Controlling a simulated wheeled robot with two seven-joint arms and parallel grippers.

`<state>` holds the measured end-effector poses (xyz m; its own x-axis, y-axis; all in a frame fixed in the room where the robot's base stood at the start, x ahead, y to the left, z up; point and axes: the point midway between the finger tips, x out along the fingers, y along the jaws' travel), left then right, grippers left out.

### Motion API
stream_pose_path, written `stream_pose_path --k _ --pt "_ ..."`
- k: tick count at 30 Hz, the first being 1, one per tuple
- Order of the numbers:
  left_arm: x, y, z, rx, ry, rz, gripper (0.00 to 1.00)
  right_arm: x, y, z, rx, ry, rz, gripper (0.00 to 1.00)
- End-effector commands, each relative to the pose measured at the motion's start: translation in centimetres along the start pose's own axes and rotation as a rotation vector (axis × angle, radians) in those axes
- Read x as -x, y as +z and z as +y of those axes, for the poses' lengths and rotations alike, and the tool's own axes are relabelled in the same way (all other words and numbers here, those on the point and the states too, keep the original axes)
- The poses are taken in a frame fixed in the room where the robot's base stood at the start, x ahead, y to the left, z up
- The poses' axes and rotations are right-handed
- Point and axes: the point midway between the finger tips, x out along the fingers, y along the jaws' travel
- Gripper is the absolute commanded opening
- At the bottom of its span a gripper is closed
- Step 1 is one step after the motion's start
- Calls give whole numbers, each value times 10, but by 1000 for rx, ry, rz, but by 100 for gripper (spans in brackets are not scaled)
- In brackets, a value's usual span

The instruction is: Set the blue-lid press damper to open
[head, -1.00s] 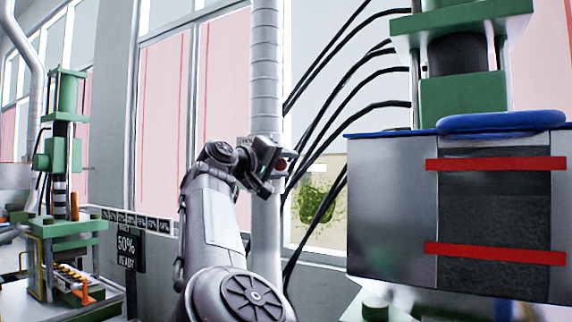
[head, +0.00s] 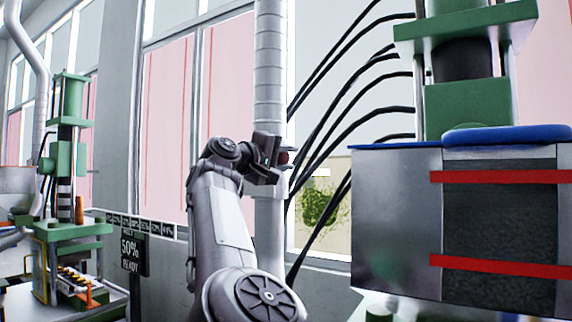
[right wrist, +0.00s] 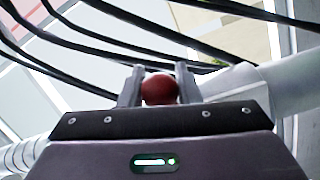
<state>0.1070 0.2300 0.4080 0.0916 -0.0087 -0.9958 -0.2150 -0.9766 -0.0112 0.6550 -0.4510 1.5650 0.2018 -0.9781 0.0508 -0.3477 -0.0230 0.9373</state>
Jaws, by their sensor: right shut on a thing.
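The red ball knob of the damper (right wrist: 160,90) sits between the two fingers of my right gripper (right wrist: 158,75) in the right wrist view. The fingers are shut on it. In the head view my right gripper (head: 277,160) is in front of the pale vertical duct (head: 269,90), with the red knob (head: 284,157) at its tip. The damper's lever and plate are hidden by the gripper. The blue-lid press (head: 465,105) is green and stands at the right, its blue lid (head: 505,134) on a grey metal box. My left gripper is out of view.
Black hoses (head: 350,75) run between the duct and the press. A second green press (head: 68,150) stands at the far left. A dark sign (head: 131,253) reads 50% READY. Windows and a grey wall are behind.

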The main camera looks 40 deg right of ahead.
Motion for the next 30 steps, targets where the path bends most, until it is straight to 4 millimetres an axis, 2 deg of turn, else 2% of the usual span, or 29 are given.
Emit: stream_pose_path --k 3,12,19,30 --pt "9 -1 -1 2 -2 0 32 -4 -5 13 86 15 3 0" --pt "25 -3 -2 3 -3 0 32 -3 -21 29 269 46 23 0" --pt "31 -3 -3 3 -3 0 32 -3 -27 34 342 58 31 0" --pt "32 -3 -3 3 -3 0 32 -2 -29 35 361 62 34 0"
